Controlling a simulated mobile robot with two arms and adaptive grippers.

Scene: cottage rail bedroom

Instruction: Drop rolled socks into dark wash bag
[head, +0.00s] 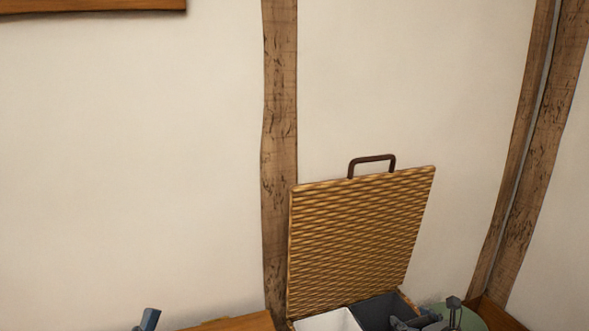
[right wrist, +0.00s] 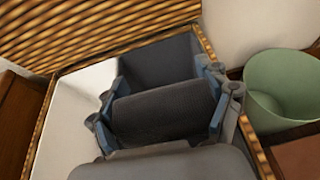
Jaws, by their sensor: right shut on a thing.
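My right gripper (head: 432,320) is at the bottom of the head view, over the right part of an open wicker hamper. In the right wrist view its two blue-padded fingers are shut on dark grey rolled socks (right wrist: 163,112). The dark wash bag (head: 377,308) fills the hamper's right compartment, and its dark inner wall also shows in the right wrist view (right wrist: 158,62). The held socks appear over its opening; their exact height is unclear. A small blue-grey tip of my left gripper (head: 149,319) shows at the bottom left, too little to tell its jaws.
A white bag (head: 328,320) sits beside the dark one. The wicker lid (head: 360,240) stands open against the wall, with a dark handle on top. A pale green bin (right wrist: 278,85) stands right of the hamper. A wooden surface (head: 235,323) lies to its left.

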